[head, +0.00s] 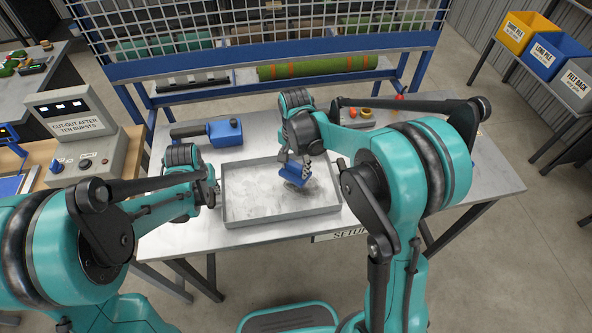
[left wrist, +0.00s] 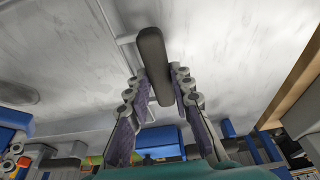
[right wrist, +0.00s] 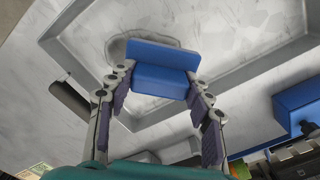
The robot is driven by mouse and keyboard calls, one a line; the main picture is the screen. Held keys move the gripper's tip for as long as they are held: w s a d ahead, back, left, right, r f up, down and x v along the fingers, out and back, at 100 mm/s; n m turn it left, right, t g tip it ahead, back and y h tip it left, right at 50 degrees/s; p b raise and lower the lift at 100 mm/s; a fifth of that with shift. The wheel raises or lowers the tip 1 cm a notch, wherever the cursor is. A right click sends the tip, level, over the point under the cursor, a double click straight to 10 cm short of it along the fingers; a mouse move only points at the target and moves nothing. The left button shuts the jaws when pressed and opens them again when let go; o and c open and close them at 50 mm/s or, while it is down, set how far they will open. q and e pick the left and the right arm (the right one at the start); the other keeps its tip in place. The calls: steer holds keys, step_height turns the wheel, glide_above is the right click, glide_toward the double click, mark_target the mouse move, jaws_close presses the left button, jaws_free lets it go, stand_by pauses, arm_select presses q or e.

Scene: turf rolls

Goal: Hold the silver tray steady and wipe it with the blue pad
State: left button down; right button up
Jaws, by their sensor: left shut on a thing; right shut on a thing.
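The silver tray (head: 285,217) lies on the bench, a shallow metal pan with raised walls. My left gripper (head: 213,190) is at its left side. In the left wrist view the left gripper (left wrist: 158,92) is shut on the tray's dark handle (left wrist: 152,58). My right gripper (head: 298,163) is shut on the blue pad (head: 291,174), over the right part of the tray floor. The pad also shows in the right wrist view (right wrist: 160,55), between the fingers, beside a grey smudged patch (right wrist: 117,47). I cannot tell whether it presses on the floor. Another dark handle (right wrist: 70,99) shows there.
A blue tool with a dark handle (head: 224,132) lies behind the tray. A green roll with orange bands (head: 318,67) lies at the back. A grey control box (head: 78,138) stands to the left. Bare bench (head: 485,180) shows to the right.

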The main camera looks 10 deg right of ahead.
mark_target(295, 164)
steer(key=shift+r, duration=1.9)
steer(key=shift+s, duration=0.1)
